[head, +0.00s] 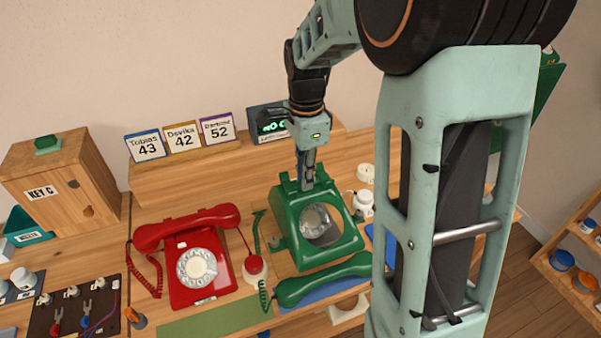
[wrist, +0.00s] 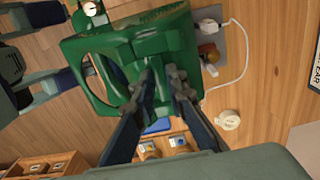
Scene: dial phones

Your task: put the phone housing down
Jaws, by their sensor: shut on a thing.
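The green phone housing (head: 340,250) is in the middle of the head view, with a round opening in its sloping face; a pale dial shows in that opening. My gripper (head: 308,184) reaches down from above and is shut on the housing's upper rear part. In the wrist view both fingers (wrist: 162,88) pinch a raised part of the housing (wrist: 78,52). A grey plate (wrist: 236,62) shows partly beneath the housing there. I cannot tell whether the housing touches what is below it.
A green handset (head: 325,280) lies in front of the housing, with a coiled cord at left. A red phone (head: 203,268) stands left. A white round item (head: 364,203) with a cable is at right. Number cards (head: 182,137) stand on the shelf behind.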

